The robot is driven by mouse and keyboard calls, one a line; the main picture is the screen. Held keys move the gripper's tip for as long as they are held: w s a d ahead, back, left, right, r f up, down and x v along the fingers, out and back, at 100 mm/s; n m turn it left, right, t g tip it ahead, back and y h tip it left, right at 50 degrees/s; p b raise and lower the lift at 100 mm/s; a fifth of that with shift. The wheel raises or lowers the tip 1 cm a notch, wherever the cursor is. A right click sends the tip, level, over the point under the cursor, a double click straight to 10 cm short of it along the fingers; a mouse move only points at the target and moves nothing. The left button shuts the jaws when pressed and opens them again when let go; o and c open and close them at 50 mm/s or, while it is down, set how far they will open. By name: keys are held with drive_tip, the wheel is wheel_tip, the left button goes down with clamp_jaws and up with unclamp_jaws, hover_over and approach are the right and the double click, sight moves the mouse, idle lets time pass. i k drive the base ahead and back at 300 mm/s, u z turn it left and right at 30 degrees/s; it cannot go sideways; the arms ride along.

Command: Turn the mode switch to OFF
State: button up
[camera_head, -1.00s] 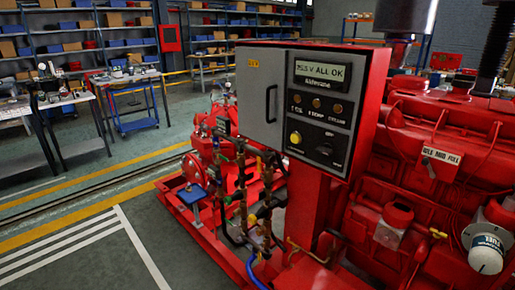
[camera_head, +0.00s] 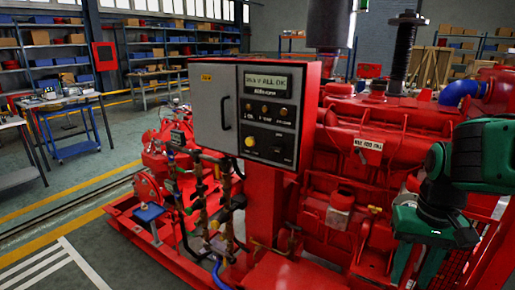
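The control panel (camera_head: 268,112) is a dark plate on the front of a red and grey cabinet near the middle of the head view. Its lit display reads something like "ALL OK". A row of small amber lamps sits below the display, then a yellow button (camera_head: 250,141). A dark rotary knob (camera_head: 278,150), likely the mode switch, is at the panel's lower right; its setting is too small to read. My green and black arm shows at the right edge, apart from the panel. I cannot make out my gripper's fingers.
A grey cabinet door (camera_head: 214,108) with a black handle is left of the panel. The red engine (camera_head: 350,150) fills the space between the panel and my arm. Pipes and valves (camera_head: 205,205) stand below the cabinet. Open floor lies at the lower left, with a workbench (camera_head: 65,103) beyond.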

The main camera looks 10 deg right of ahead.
sight(278, 147)
drive_tip(key=u, duration=0.8)
drive_tip(key=k, duration=1.3)
drive_tip(key=z, duration=0.6)
drive_tip(key=i, duration=1)
drive_tip(key=u, duration=0.05)
